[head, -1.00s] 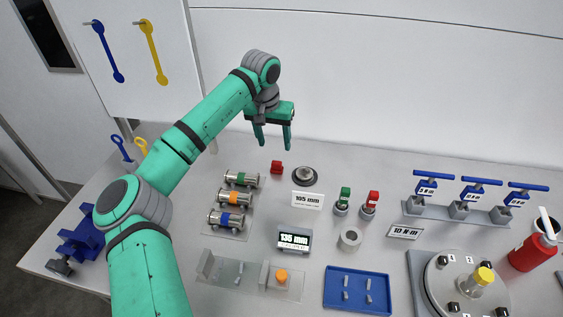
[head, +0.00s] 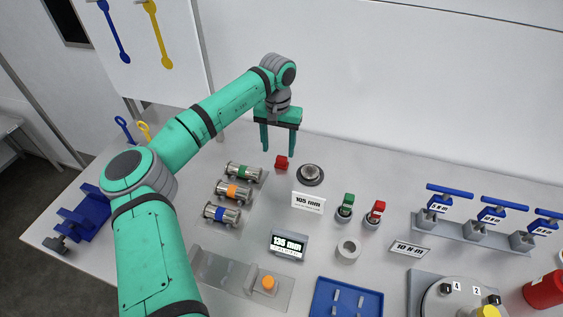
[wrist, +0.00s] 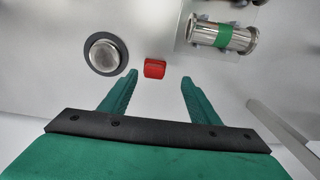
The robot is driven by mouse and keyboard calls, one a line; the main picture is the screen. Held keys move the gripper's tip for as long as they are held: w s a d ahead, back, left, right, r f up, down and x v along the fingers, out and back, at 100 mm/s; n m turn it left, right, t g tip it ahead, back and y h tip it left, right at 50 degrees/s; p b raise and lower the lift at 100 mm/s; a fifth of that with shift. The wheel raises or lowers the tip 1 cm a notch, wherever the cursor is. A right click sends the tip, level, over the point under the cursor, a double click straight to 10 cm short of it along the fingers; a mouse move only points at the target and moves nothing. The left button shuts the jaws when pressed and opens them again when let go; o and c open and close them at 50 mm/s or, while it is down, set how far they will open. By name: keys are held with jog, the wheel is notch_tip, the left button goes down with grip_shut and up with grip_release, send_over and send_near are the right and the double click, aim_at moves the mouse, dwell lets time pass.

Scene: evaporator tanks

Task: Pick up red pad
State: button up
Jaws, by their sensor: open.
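The red pad (head: 281,162) is a small red block on the grey table, near the back, between the green-banded cylinder and a round dark-rimmed disc. My gripper (head: 278,150) is open and empty, pointing down above and slightly behind the pad. In the wrist view the red pad (wrist: 154,68) lies just beyond the fingertips, roughly midway between the two open fingers (wrist: 158,78). The fingers do not appear to touch it.
The dark-rimmed disc (head: 311,174) stands right of the pad. The green-banded cylinder (head: 243,171) is on its left, with orange-banded and blue-banded ones nearer. A 105 mm sign (head: 308,201) stands in front. The white wall is behind.

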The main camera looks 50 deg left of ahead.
aim_at(283, 158)
jog(key=f, duration=0.2)
jog(key=d+f, duration=0.1)
jog(key=f, duration=0.1)
jog(key=shift+w+f, duration=0.2)
jog(key=shift+f, duration=0.45)
jog(key=shift+w, duration=0.2)
jog(key=shift+s+a, duration=0.25)
jog(key=shift+s, duration=0.05)
jog(key=c, duration=0.9)
jog(key=shift+d, duration=0.1)
jog(key=shift+c, duration=1.2)
jog(key=shift+w+d, duration=0.25)
jog(key=shift+d, duration=0.05)
